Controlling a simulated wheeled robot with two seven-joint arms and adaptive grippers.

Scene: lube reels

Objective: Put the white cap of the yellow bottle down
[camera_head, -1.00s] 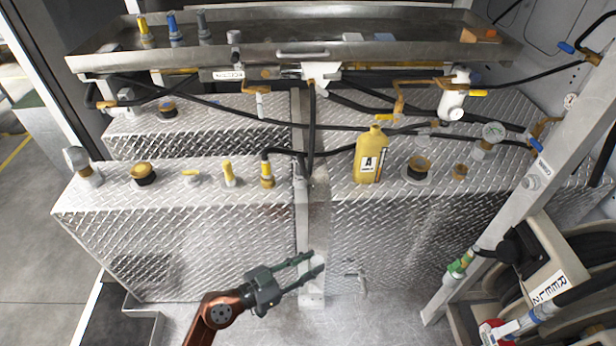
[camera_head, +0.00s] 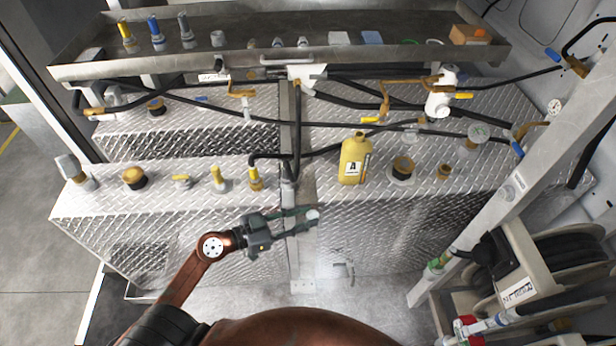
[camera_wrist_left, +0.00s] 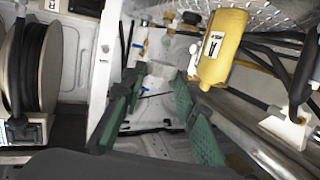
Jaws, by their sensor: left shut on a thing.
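The yellow bottle (camera_head: 353,162) stands upright on the diamond-plate tank top, right of the centre post, with a black-and-white label "A" and no cap on its neck. It also shows in the left wrist view (camera_wrist_left: 224,45). My left gripper (camera_head: 306,213) is in front of and below the bottle, over the gap at the tank's front face. It is shut on the small white cap (camera_head: 313,214), which shows at the fingertips. In the left wrist view a pale shape (camera_wrist_left: 160,70) lies between the green fingers. My right gripper is not in view.
A long metal tray (camera_head: 200,68) with coloured nozzles runs along the back. Black hoses and brass valves cross above the tank top. Brass caps (camera_head: 402,168) stand right of the bottle, and yellow-topped fittings (camera_head: 217,178) stand left. A slanted post and hose reel (camera_head: 570,258) are at right.

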